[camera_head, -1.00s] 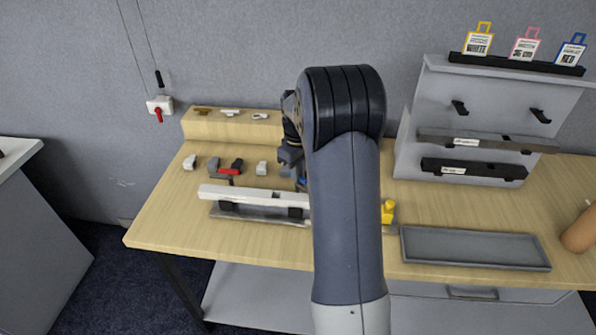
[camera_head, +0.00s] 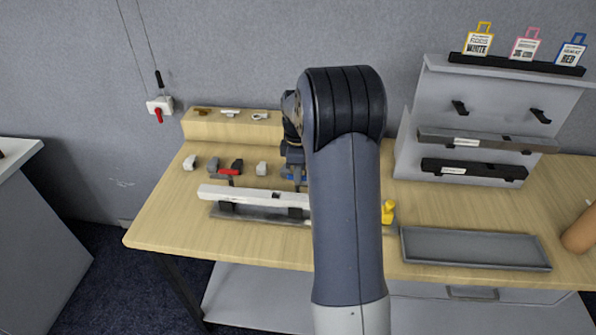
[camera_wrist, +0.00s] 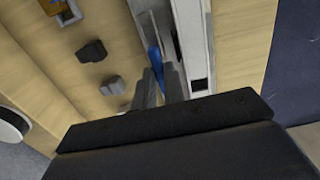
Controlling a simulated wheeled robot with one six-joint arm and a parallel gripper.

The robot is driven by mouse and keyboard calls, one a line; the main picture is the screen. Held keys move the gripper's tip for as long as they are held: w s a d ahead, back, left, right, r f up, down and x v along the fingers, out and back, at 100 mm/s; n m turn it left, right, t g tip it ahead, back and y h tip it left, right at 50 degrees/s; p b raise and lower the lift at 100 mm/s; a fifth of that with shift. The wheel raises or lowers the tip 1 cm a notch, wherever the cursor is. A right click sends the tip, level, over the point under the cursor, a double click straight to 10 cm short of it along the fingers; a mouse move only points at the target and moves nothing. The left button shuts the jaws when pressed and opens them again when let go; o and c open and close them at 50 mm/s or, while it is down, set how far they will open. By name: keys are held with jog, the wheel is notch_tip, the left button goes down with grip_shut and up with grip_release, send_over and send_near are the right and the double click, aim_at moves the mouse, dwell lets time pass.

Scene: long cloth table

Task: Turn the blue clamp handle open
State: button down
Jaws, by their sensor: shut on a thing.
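The blue clamp handle (camera_head: 288,177) shows as a small blue strip behind the white bar (camera_head: 240,194), just left of my arm. It also shows in the wrist view (camera_wrist: 154,56) as a narrow blue piece between the fingertips. My gripper (camera_wrist: 160,72) points down at the table and is shut on the blue handle. In the head view my gripper (camera_head: 297,180) is mostly hidden by my own arm. The clamp's body and the handle's exact angle are hard to make out. A red clamp handle (camera_head: 228,171) lies farther left along the same bar.
Several small grey and white blocks stand behind the bar, one of them a pale block (camera_head: 262,168). A yellow piece (camera_head: 388,211) stands right of my arm, near a grey tray (camera_head: 475,264). A grey rack (camera_head: 440,130) stands at the back right. The front left table is clear.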

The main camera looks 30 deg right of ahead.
dwell(0.3)
jog(key=c, duration=1.5)
grip_release()
notch_tip(320, 180, up, 11)
jog(key=shift+f+b, duration=0.1)
jog(key=shift+b, duration=0.5)
jog(key=shift+f, duration=0.1)
notch_tip(320, 180, down, 10)
jog(key=shift+f+p, duration=0.15)
jog(key=shift+p, duration=0.45)
jog(key=shift+f, duration=0.15)
jog(key=shift+m, duration=0.3)
